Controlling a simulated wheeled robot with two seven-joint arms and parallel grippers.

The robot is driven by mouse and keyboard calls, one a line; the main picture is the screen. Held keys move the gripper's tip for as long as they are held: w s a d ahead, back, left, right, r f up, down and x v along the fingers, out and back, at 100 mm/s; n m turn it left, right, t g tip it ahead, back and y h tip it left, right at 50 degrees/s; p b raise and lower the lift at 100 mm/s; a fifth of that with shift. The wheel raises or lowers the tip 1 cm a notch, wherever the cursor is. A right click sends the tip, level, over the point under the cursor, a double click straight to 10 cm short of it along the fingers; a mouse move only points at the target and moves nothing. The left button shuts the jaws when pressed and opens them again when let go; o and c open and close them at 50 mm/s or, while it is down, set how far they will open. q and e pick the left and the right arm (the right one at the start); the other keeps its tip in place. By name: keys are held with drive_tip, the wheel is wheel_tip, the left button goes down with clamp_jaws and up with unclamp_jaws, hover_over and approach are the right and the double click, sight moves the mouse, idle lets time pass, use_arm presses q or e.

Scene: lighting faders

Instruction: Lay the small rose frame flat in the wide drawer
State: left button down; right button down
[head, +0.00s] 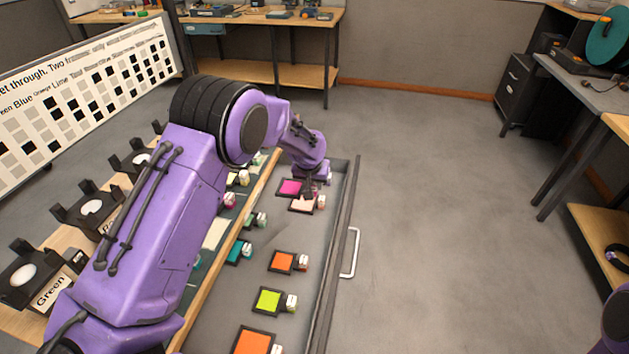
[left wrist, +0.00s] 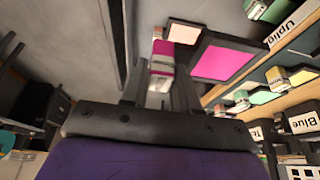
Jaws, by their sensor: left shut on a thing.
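The rose frame, a magenta square in a dark border (head: 290,187), is at the far end of the long wide drawer (head: 310,285). It also shows large in the left wrist view (left wrist: 224,61). My left gripper (head: 308,190) points down at its right edge and is shut on its small block (left wrist: 160,74), which sits between the fingers. The frame looks roughly flat; I cannot tell whether it touches the drawer floor. A pale pink frame (head: 303,204) lies close beside it, partly hidden by the fingers. My right gripper is out of view.
An orange frame (head: 281,261), a lime frame (head: 268,300) and a larger orange frame (head: 254,341) lie nearer in the drawer, with bare floor between. The drawer's front has a pale handle (head: 350,252). A wooden edge (head: 235,245) separates it from more frames at left.

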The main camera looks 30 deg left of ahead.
use_arm(q)
wheel_tip(320, 180, down, 18)
drive_tip(key=b, duration=0.9)
drive_tip(key=shift+r, duration=0.15)
drive_tip(key=shift+s, duration=0.1)
drive_tip(key=shift+f+b, duration=0.7)
drive_tip(key=shift+f, duration=0.6)
drive_tip(key=c, duration=0.8)
unclamp_jaws()
drive_tip(key=p+v, duration=0.2)
drive_tip(key=v, duration=0.3)
drive_tip(key=w+p+v, duration=0.1)
drive_tip(key=p+v, duration=0.2)
drive_tip(key=v, duration=0.3)
drive_tip(key=w+r+p+v, duration=0.1)
drive_tip(key=p+v, duration=0.2)
drive_tip(key=v, duration=0.3)
drive_tip(key=shift+w+a+r, duration=0.1)
drive_tip(key=shift+w+a, duration=0.15)
drive_tip(key=shift+a, duration=0.1)
